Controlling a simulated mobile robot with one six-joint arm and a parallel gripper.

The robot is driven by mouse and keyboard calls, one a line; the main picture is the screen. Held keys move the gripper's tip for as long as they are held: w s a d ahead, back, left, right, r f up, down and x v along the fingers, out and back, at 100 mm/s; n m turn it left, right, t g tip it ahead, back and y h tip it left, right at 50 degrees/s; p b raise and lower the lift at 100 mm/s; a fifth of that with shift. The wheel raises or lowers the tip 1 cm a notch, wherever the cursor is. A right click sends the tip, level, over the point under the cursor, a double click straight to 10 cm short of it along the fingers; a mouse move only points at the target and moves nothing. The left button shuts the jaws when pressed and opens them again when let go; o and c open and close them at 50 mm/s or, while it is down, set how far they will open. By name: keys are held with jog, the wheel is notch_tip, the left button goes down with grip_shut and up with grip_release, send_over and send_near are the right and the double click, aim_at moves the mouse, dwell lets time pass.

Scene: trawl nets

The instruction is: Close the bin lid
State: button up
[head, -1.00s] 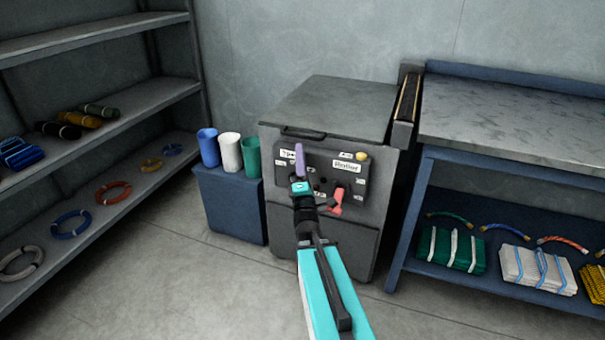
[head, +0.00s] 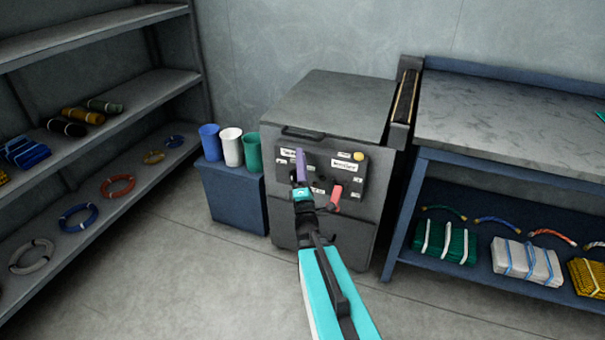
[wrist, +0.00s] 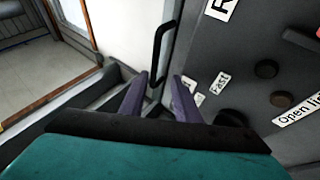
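The bin is a grey box (head: 323,226) against the back wall. Its grey lid (head: 335,103) lies over the top and looks down in the head view; whether a small gap is left at the edge I cannot tell. A black bar handle (head: 303,133) is on the lid's front edge and also shows in the wrist view (wrist: 158,45). My gripper (head: 300,155) is in front of the control panel, just below the handle. In the wrist view its two purple fingers (wrist: 161,80) are apart and empty, with the handle just ahead of them.
The panel carries a red lever (head: 336,193), a yellow button (head: 358,156), dark knobs and labels. Three cups (head: 232,148) stand on a blue box (head: 233,200) at left. A blue workbench (head: 510,120) stands at right, shelves (head: 100,120) far left. The floor (head: 200,285) in front is clear.

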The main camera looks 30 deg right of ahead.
jog(key=shift+s+a+r+p, duration=0.1)
jog(key=shift+s+p, duration=0.05)
jog(key=shift+p, duration=0.4)
jog(key=shift+v, duration=3)
